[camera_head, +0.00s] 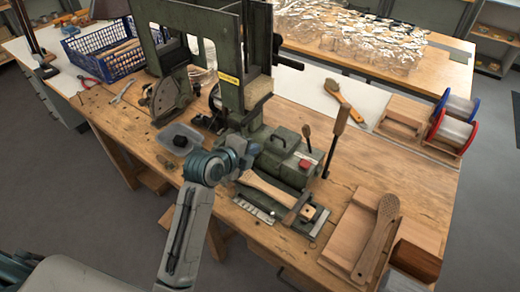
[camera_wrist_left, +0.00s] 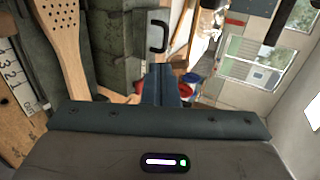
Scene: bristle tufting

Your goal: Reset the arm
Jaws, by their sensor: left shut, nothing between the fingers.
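My left arm reaches in from the bottom of the head view. Its gripper (camera_head: 250,150) is shut and empty, beside the green tufting machine (camera_head: 230,92), above the bench. In the left wrist view the closed fingers (camera_wrist_left: 160,82) point toward the machine's grey housing. A wooden brush body (camera_head: 268,187) lies on the machine's front fixture, below and right of the gripper. Its perforated head shows in the left wrist view (camera_wrist_left: 64,38). I cannot tell whether the gripper touches the machine. My right gripper is not in view.
A perforated brush (camera_head: 377,235) lies on a wooden tray (camera_head: 345,235) at the right. A clear bin (camera_head: 178,148) stands left of the gripper. Wire spools (camera_head: 452,130) stand far right. Bare bench (camera_head: 400,165) lies right of the lever.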

